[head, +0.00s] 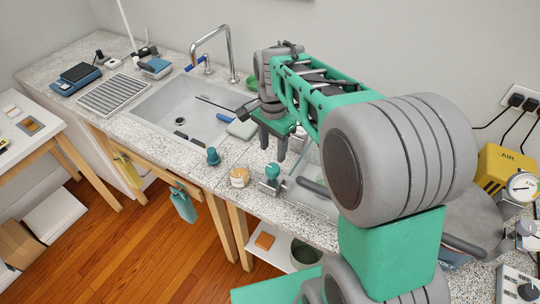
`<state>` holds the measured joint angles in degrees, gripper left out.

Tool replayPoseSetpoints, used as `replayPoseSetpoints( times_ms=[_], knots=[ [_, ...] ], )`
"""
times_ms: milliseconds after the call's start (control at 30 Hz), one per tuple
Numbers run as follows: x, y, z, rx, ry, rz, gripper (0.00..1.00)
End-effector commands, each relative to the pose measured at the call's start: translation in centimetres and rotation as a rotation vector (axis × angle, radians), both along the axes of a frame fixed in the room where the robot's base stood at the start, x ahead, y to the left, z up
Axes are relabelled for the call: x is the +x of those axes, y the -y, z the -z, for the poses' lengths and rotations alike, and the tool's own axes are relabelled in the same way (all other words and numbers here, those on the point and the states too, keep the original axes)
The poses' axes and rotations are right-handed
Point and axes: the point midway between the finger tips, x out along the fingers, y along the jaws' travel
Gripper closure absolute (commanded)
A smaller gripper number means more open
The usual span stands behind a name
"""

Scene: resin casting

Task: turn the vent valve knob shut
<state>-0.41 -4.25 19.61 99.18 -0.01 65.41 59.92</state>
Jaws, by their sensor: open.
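My gripper (273,146) points down over the counter, left of centre, with its two dark fingers apart and nothing seen between them. A round gauge (522,187) and a small round fitting (527,228) show at the right edge. My arm hides much of the grey round vessel (485,222) there.
A sink (165,112) with a tall tap (212,45) lies behind left. A teal stopper-like piece (212,156) and an amber-filled jar (239,177) stand near the counter's front edge. A clear tray-like box (310,190) lies right of the teal piece. A yellow AIR unit (497,165) stands at right.

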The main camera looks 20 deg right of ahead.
Motion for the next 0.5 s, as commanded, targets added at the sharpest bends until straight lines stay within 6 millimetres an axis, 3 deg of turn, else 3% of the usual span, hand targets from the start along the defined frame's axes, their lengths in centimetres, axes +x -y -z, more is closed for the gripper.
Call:
replayPoseSetpoints(
  times_ms=[500],
  knots=[
    [0.0, 0.2, 7.5, 0.000, -0.004, 0.011, 0.52]
  ],
)
